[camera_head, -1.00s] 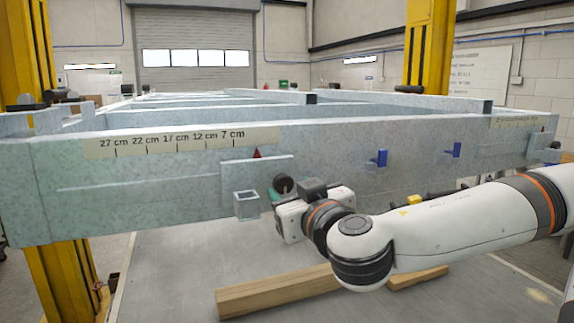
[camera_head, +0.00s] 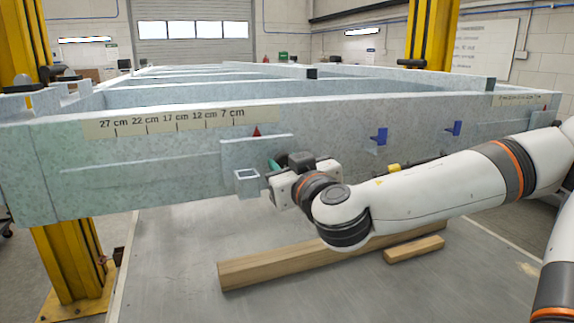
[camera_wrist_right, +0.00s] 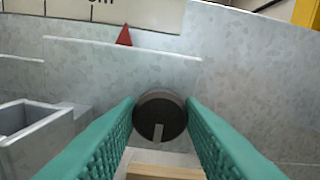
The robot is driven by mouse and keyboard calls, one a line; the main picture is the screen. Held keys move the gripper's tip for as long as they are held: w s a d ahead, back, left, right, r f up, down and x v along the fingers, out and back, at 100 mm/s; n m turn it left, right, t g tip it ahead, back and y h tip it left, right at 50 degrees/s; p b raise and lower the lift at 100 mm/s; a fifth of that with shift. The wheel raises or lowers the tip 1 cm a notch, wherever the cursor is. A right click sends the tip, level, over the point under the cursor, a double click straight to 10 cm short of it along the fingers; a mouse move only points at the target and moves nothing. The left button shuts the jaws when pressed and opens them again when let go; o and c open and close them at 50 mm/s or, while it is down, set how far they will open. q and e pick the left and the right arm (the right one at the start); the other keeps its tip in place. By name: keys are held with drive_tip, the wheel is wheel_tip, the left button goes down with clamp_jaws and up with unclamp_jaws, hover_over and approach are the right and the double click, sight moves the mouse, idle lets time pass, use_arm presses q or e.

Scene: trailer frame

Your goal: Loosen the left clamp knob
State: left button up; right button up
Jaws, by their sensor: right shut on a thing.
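The left clamp knob (camera_wrist_right: 160,117) is a dark round knob with a pale mark on its face, in the right wrist view. It sits between the two green ribbed fingers of my right gripper (camera_wrist_right: 160,118), which are shut on it from both sides. In the head view my right gripper (camera_head: 277,172) is at the clamp plate (camera_head: 256,150) and hides the knob. My left gripper is not in view.
A square tube socket (camera_head: 246,180) sticks out left of the knob; it also shows in the wrist view (camera_wrist_right: 38,130). Blue hooks (camera_head: 379,136) are on the beam to the right. Wooden blocks (camera_head: 290,263) lie on the table below. Yellow posts (camera_head: 68,255) stand at the sides.

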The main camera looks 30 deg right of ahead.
drive_tip(key=shift+f+n+b, duration=0.15)
drive_tip(key=shift+n+b, duration=0.25)
drive_tip(key=shift+b, duration=0.5)
drive_tip(key=n+b, duration=0.8)
drive_tip(key=shift+n, duration=0.3)
drive_tip(key=n+b, duration=0.1)
drive_tip(key=n, duration=0.1)
drive_tip(key=shift+n, duration=0.4)
drive_tip(key=n, duration=0.3)
drive_tip(key=shift+n+b, duration=0.3)
drive_tip(key=shift+b, duration=0.05)
drive_tip(key=n, duration=0.4)
drive_tip(key=shift+n, duration=1.9)
drive_tip(key=o, duration=1)
